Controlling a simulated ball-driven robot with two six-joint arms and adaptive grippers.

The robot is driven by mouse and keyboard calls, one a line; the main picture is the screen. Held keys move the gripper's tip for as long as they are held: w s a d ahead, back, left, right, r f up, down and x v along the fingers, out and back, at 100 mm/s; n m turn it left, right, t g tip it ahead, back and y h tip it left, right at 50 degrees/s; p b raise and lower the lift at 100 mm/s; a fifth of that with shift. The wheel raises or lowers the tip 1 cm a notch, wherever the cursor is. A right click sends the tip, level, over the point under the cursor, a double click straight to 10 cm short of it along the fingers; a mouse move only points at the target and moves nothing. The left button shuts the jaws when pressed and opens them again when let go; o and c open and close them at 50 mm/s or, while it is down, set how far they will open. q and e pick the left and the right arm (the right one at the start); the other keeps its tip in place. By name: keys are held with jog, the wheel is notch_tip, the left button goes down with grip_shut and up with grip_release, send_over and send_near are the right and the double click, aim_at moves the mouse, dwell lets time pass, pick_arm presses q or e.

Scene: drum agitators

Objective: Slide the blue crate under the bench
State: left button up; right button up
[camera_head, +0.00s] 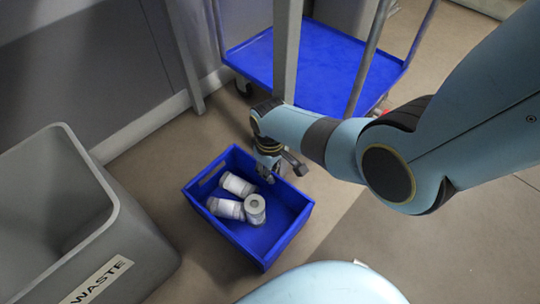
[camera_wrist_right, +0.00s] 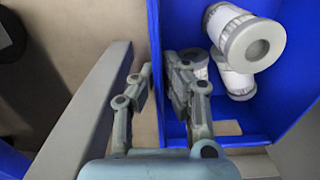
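The blue crate (camera_head: 285,240) stands on the floor in the middle of the head view, with white cylindrical containers inside. My right gripper (camera_head: 279,172) reaches down to its far right wall. In the right wrist view, the gripper's fingers (camera_wrist_right: 158,75) are close together on either side of the crate's wall (camera_wrist_right: 154,20), apparently pinching it; exact contact is hard to see. Grey uprights (camera_head: 286,45) stand behind the crate and may be bench legs; no bench top can be made out for certain. My left gripper is not in view.
A grey waste bin (camera_head: 135,250) stands left of the crate. A cart with a blue deck (camera_head: 325,65) stands behind the uprights. A dark wall panel (camera_head: 80,80) is at the upper left. Bare floor (camera_head: 370,245) lies right of the crate.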

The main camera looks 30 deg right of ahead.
jog(key=o, duration=0.4)
jog(key=shift+o, duration=0.2)
notch_tip(320, 180, up, 12)
dwell(0.4)
jog(key=shift+s, duration=0.1)
dwell(0.4)
